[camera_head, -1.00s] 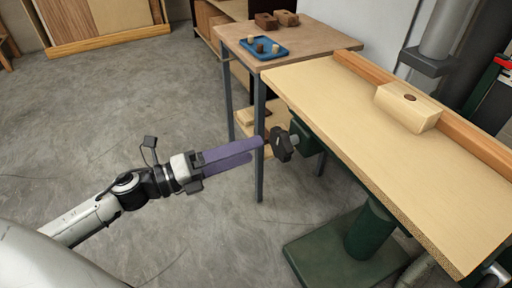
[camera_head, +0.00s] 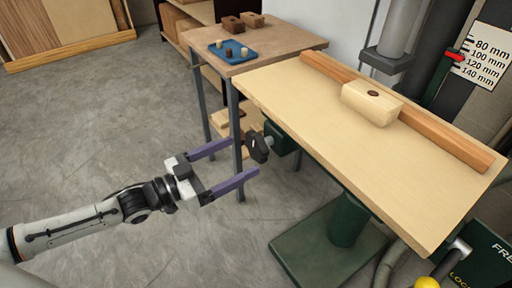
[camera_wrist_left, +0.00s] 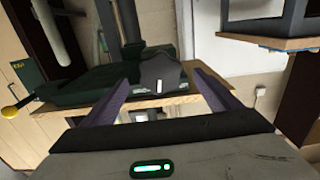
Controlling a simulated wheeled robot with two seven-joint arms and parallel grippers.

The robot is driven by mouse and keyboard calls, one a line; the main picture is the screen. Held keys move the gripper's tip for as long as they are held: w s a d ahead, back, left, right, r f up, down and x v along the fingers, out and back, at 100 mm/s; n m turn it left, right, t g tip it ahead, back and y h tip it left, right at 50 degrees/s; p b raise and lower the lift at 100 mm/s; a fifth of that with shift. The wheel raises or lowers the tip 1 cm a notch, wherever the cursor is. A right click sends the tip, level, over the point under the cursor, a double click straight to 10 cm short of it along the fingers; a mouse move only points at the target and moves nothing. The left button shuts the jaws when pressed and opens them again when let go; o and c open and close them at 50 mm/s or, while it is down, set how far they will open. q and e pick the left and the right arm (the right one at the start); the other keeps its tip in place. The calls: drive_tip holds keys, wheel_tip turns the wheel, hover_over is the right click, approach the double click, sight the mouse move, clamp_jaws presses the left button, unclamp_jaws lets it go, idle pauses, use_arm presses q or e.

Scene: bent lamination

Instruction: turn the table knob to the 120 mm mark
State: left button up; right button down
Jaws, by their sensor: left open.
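The dark table knob (camera_head: 258,147) sits on a green housing at the left end of the tilted wooden table (camera_head: 330,125). My left gripper (camera_head: 243,158) is open, its purple fingers spread and pointing at the knob. In the left wrist view, the knob (camera_wrist_left: 160,72) shows ahead between the fingers, with a white mark on it. I cannot tell whether the fingers touch it. The mm scale (camera_head: 487,58) stands at the right, with a red pointer (camera_head: 456,56) near the 100 and 120 mm marks; the exact reading is too small to tell. My right gripper is out of view.
A wooden block (camera_head: 371,103) rests on the table against a wooden fence (camera_head: 440,135). A side bench (camera_head: 265,45) with a blue tray (camera_head: 233,52) stands behind the knob. The green machine base (camera_head: 330,250) is below.

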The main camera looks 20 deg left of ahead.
sight(253, 150)
use_arm(q)
drive_tip(key=x, duration=0.6)
drive_tip(key=shift+w+d, duration=0.15)
drive_tip(key=shift+w, duration=0.05)
drive_tip(key=c, duration=1)
